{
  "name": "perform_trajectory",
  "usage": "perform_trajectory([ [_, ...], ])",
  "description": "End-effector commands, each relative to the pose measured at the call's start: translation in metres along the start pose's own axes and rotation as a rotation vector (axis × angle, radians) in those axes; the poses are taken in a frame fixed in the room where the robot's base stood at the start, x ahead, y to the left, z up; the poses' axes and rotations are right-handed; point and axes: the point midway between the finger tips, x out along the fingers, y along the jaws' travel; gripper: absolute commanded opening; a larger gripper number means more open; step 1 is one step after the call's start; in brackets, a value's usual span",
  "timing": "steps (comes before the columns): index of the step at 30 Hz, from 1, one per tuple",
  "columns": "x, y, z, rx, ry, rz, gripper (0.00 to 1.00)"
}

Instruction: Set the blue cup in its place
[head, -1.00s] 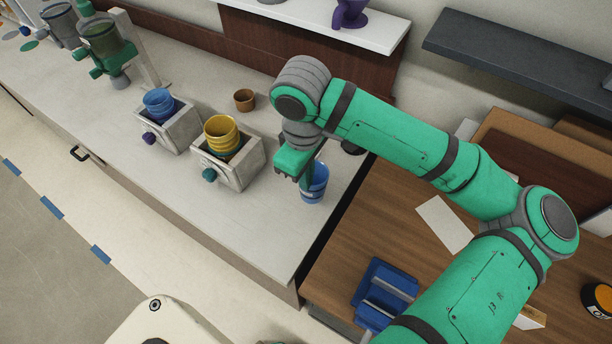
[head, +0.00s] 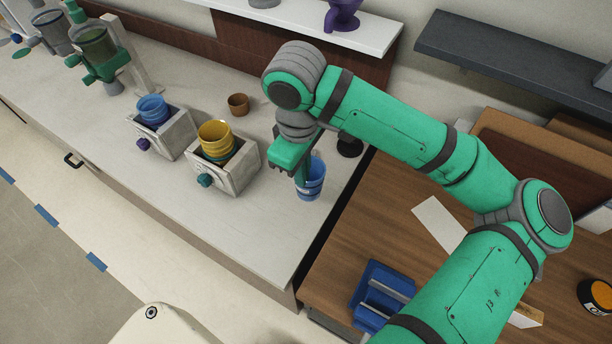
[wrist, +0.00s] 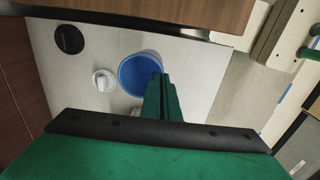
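A blue cup (head: 315,181) is at the right end of the pale counter (head: 255,215), under my gripper (head: 301,187). In the wrist view the blue cup (wrist: 135,72) shows its open mouth, and the gripper fingers (wrist: 161,85) are close together at its rim. My gripper looks shut on the cup's wall. I cannot tell whether the cup's base touches the counter. A grey box holder (head: 172,138) with a purple knob holds blue cups (head: 152,108). Another grey holder (head: 236,175) with a teal knob holds yellow cups (head: 215,134) above a teal one.
A small brown cup (head: 238,104) stands behind the holders. A dark disc (head: 350,146) lies behind my gripper, and a small white object (wrist: 104,80) is near the cup. Green dispensers (head: 100,50) stand far left. A wooden table (head: 385,220) adjoins right. The front counter is clear.

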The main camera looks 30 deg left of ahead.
Motion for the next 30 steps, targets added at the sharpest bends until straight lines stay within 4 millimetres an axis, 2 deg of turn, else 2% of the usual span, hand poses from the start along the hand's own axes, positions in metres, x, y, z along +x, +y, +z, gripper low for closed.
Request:
perform_trajectory([
  [30, -0.07, 0.006, 0.004, 0.01, -0.001, 0.0, 0.0],
])
